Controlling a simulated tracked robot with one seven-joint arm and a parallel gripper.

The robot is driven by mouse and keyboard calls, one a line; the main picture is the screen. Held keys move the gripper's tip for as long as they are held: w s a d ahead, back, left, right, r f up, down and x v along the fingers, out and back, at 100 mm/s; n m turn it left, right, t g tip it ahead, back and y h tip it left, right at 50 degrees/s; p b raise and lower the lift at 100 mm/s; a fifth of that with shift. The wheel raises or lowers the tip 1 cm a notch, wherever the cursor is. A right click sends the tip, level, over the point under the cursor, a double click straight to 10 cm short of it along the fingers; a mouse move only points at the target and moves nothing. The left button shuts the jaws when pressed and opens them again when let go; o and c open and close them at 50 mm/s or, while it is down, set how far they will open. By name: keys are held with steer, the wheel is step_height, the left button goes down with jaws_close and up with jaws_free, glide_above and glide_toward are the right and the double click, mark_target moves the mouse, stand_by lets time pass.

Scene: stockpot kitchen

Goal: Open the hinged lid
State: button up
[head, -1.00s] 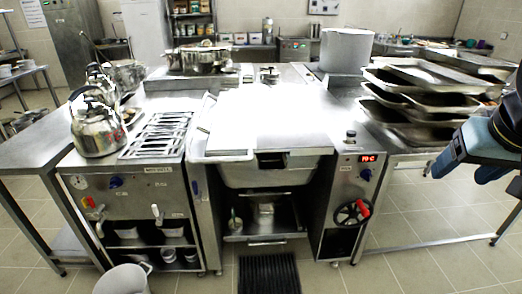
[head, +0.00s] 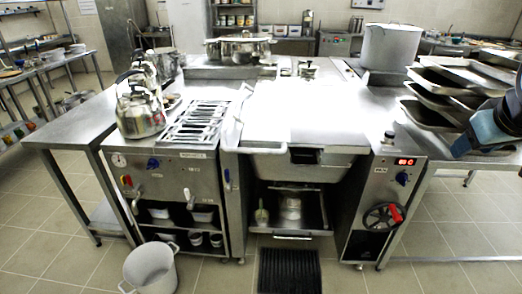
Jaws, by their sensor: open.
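The hinged lid (head: 305,112) is a wide, pale, brightly lit plate lying flat and closed over the steel pan (head: 298,168) of the cooking unit in the middle. A light bar handle (head: 238,135) runs along the lid's left side toward the front. My gripper (head: 482,138), blue and black, shows at the right edge of the head view, partly cut off by the frame. It is open and appears empty. It is to the right of the lid, well apart from it, in front of the stacked trays.
Kettles (head: 140,112) and a grate (head: 200,122) are left of the lid. A tall pot (head: 391,47) and stacked trays (head: 428,113) are on the right. A bucket (head: 150,268) stands on the floor at front left.

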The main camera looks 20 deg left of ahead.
steer(key=w+a+f+n+t+y, duration=0.2)
steer(key=w+a+f+n, duration=0.2)
steer(key=w+a+n, duration=0.55)
steer(key=n+g+y, duration=0.2)
steer(key=n+y, duration=1.1)
steer(key=n, duration=0.2)
glide_toward(257, 153)
steer(key=x, duration=1.1)
steer(key=shift+w+a+r, duration=0.1)
steer(key=shift+w+a, duration=0.05)
steer(key=shift+a, duration=0.1)
steer(key=shift+c, duration=0.4)
jaws_close()
